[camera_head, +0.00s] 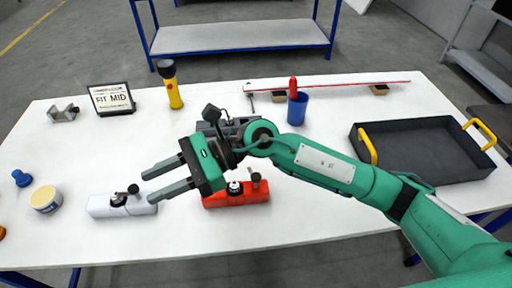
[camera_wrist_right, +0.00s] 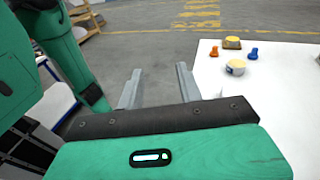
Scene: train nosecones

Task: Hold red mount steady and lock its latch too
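The red mount (camera_head: 236,196) lies on the white table near its front edge, with a dark round knob and a small upright latch lever (camera_head: 256,180) on top. My right arm and gripper partly cover it from above. My right gripper (camera_head: 148,185) is open and empty, its two fingers pointing left above the table, up and to the left of the red mount. In the right wrist view the open fingers (camera_wrist_right: 158,88) show with nothing between them. A white mount (camera_head: 122,205) with a similar dark knob lies left of the red one. My left gripper is in neither view.
A black tray with yellow handles (camera_head: 425,150) stands at the right. A blue cup (camera_head: 297,108), yellow flashlight (camera_head: 171,84), sign (camera_head: 111,99) and metal bracket (camera_head: 64,113) stand farther back. A round tin (camera_head: 46,199) and blue knob (camera_head: 21,178) are at left.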

